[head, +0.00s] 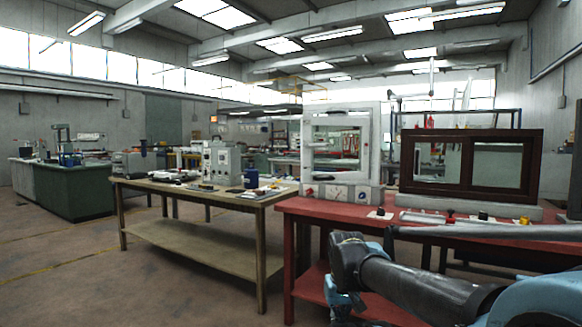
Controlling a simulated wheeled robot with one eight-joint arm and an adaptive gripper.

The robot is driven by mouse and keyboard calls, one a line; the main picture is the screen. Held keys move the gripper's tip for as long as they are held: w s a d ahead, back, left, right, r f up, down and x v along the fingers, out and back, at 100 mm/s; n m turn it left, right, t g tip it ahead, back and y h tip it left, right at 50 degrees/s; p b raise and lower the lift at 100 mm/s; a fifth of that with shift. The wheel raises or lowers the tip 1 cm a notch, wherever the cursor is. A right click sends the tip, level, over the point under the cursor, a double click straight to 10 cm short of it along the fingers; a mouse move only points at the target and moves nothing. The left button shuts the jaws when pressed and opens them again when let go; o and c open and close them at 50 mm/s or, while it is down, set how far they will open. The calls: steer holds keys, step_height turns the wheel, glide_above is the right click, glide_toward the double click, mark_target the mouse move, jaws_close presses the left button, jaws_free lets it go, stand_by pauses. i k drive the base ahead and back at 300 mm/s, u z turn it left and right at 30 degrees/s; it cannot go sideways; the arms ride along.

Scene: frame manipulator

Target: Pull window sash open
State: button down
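Two framed windows stand on the red workbench (295,204). The dark brown window frame (405,165) is on the right, with two panes side by side and a dark upright between them. The white window frame (307,150) is on the left, upright on a light base, with a clear opening or pane. I cannot tell which sash is movable or whether either is open. My arm (400,283) reaches in from the lower right, in front of the bench and apart from both windows. No gripper fingers can be made out.
A wooden table (150,187) with instruments stands to the left. A green cabinet (75,190) is farther left. The floor (110,270) at lower left is clear.

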mark_target(307, 176)
steer(key=i, duration=1)
